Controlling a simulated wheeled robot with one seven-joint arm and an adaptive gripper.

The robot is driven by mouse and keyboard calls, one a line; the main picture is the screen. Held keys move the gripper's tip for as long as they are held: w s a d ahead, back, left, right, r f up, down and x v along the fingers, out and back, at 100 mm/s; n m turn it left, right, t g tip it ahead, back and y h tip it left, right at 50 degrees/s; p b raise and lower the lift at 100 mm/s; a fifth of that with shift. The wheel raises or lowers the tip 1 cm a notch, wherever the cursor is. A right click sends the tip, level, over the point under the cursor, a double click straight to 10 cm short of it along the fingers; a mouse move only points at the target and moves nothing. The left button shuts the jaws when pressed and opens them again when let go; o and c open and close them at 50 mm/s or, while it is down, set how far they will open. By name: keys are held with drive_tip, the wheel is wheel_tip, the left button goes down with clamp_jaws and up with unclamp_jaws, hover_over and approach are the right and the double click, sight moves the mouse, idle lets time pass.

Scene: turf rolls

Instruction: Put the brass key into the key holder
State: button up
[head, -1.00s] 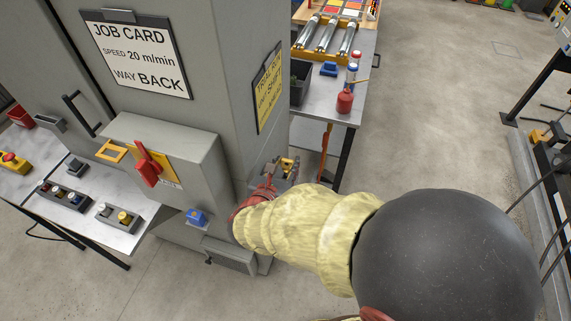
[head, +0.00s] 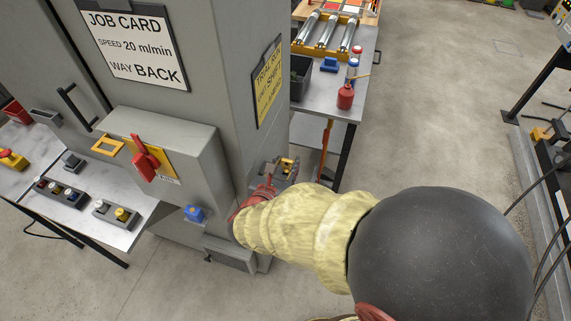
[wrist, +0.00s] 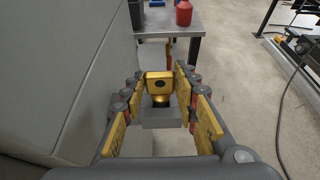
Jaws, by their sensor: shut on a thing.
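My gripper (wrist: 160,99) is shut on the brass key (wrist: 159,78), whose yellow head with a dark hole shows between the pads in the wrist view. A dark round part and a grey block (wrist: 163,117) show just below the key head. I cannot tell whether the key sits in that block. In the head view my gripper (head: 279,172) is beside the right side of the grey cabinet (head: 225,75), and the key cannot be made out clearly there. A small blue fitting (head: 194,213) is on the cabinet front. I cannot tell which part is the key holder.
A switch box with a red handle (head: 144,160) juts from the cabinet front. A bench with push buttons (head: 125,230) stands at left. A table with rollers and a red bottle (head: 345,97) stands beyond my gripper.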

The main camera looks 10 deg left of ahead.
drive_tip(key=shift+f+b, duration=0.55)
drive_tip(key=shift+f, duration=0.2)
drive_tip(key=o, duration=1.3)
drive_tip(key=shift+c, duration=0.2)
drive_tip(key=d+v, duration=0.1)
drive_tip(key=v, duration=1.1)
drive_tip(key=shift+a, duration=0.45)
